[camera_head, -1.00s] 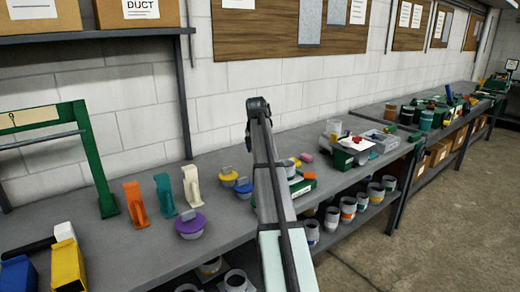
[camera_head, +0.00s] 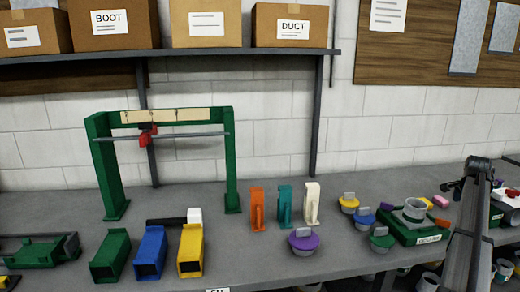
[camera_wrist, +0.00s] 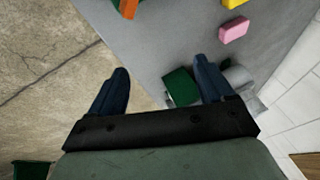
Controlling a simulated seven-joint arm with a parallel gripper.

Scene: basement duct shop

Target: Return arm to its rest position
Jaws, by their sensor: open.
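My arm (camera_head: 468,232) rises at the right of the head view, in front of the bench's right part. In the wrist view, my gripper (camera_wrist: 163,80) has its two dark blue fingers spread wide, with nothing held between them. The floor and the bench edge show beyond the gap. A green block (camera_wrist: 180,88) and a grey part (camera_wrist: 238,76) lie beyond the right finger, partly hidden by it. A pink block (camera_wrist: 233,27) is further up on the bench. In the head view the fingers cannot be made out clearly.
A green tray with a grey cup (camera_head: 415,210) stands left of my arm. Purple (camera_head: 303,241), green (camera_head: 382,240), blue and yellow lidded pots are nearby. Orange, teal and cream uprights (camera_head: 312,203), a green frame (camera_head: 104,170) and coloured ducts (camera_head: 190,250) stand further left.

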